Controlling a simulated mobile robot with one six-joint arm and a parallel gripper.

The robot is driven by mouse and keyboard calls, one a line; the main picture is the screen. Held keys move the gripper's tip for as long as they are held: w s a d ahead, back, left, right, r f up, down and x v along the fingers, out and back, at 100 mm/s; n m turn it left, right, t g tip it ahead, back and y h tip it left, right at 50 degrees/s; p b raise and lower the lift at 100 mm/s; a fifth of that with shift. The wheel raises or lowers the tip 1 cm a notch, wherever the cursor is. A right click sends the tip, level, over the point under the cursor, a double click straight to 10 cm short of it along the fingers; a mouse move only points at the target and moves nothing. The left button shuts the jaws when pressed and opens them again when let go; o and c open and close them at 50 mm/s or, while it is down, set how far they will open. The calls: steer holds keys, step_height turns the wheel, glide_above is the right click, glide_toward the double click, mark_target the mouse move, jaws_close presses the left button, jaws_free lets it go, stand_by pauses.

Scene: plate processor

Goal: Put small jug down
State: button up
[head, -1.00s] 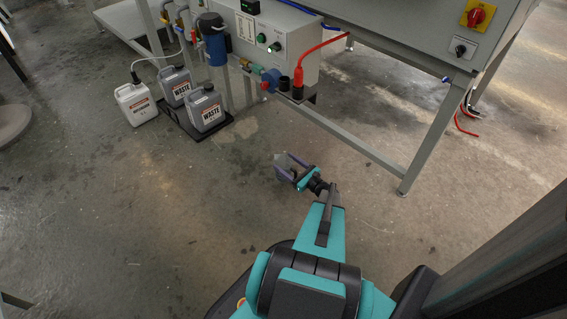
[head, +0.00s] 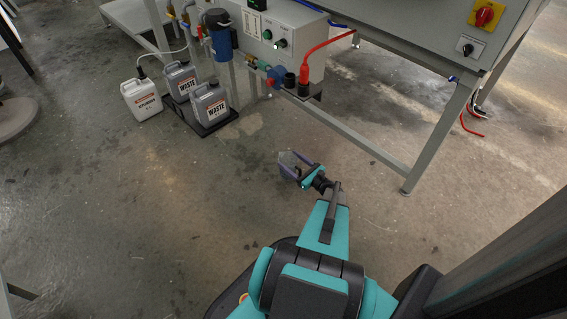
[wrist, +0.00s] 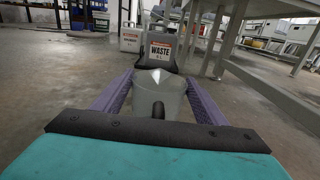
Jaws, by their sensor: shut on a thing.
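My gripper (head: 291,169) is shut on a small translucent grey jug (wrist: 158,96), held in front of me above the open floor. In the head view the jug is small and partly hidden by the purple fingers. In the wrist view its open top shows between the two fingers (wrist: 157,102), and its lower part is hidden behind the gripper's edge. The jug is apart from the floor-standing containers and from the bench.
Two grey waste jugs (head: 211,104) stand on a black tray (head: 226,120), with a white container (head: 142,99) to their left. A bench leg (head: 433,140) stands to the right of my gripper. The concrete floor (head: 120,200) at left is clear.

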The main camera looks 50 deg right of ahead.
steer(key=w+a+r+n+g+y, duration=0.1)
steer(key=w+a+r+n+y, duration=0.15)
steer(key=w+a+r, duration=0.55)
steer(key=w+a+r+n+y, duration=0.1)
steer(key=w+a+r+y, duration=0.3)
steer(key=r, duration=0.5)
steer(key=w+a+r+n+g+y, duration=0.1)
steer(key=w+a+r+n+y, duration=0.1)
steer(key=w+a+r, duration=0.5)
steer(key=s+a+r+n+g+y, duration=0.1)
steer(key=a+r+n+g+y, duration=0.1)
steer(key=a+r, duration=0.9)
steer(key=s+a+r+n+g+y, duration=0.1)
steer(key=a+r+n+g+y, duration=0.2)
steer(key=a+r, duration=0.9)
steer(key=a+n+y, duration=0.1)
steer(key=a+y, duration=0.1)
steer(key=a, duration=0.5)
steer(key=shift+s+a+g, duration=0.15)
steer(key=shift+a+g, duration=0.05)
steer(key=shift+g, duration=0.1)
steer(key=shift+s, duration=0.15)
